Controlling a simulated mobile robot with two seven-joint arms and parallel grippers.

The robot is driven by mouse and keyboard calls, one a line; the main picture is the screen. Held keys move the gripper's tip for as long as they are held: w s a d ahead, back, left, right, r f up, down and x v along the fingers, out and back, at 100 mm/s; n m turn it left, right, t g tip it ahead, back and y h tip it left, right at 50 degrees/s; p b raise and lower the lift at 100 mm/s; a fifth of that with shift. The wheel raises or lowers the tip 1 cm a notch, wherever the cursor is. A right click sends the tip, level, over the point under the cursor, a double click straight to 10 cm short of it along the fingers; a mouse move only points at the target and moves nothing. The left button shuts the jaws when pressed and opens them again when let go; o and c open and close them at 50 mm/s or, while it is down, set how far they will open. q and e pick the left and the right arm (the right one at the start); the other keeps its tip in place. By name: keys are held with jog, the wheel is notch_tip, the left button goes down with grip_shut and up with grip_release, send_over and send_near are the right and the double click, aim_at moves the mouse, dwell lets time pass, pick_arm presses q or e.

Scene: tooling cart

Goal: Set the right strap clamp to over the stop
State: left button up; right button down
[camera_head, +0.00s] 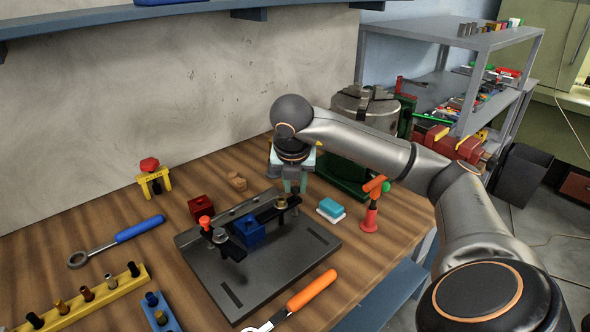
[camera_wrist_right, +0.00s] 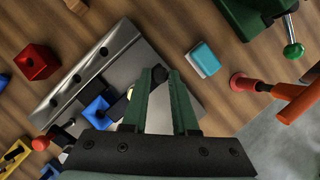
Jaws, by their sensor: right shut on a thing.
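The right strap clamp (camera_head: 268,214), a dark bar with a brass-coloured nut (camera_head: 281,203), lies across the right part of the dark fixture plate (camera_head: 300,262). Its left end is close to the blue block (camera_head: 249,232). My right gripper (camera_head: 294,190) is above the plate's back right part, pointing down, shut on the clamp's outer end. In the wrist view, its green fingers (camera_wrist_right: 161,74) close around a dark end piece and hide part of it. I cannot clearly make out the stop. The left strap clamp (camera_head: 228,243) carries an orange-red knob. My left gripper is out of view.
A red block (camera_head: 201,208) stands behind the plate. An orange-handled wrench (camera_head: 312,289) lies in front, a blue-handled one (camera_head: 139,229) at left.

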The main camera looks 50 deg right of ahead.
jog(key=c, duration=0.7)
grip_release()
jog(key=shift+s+a+r, duration=0.15)
jog(key=shift+r, duration=0.4)
jog(key=p+v, duration=0.5)
jog(key=v, duration=0.6)
jog(key=shift+s+a+r, duration=0.1)
jog(key=shift+r, duration=0.1)
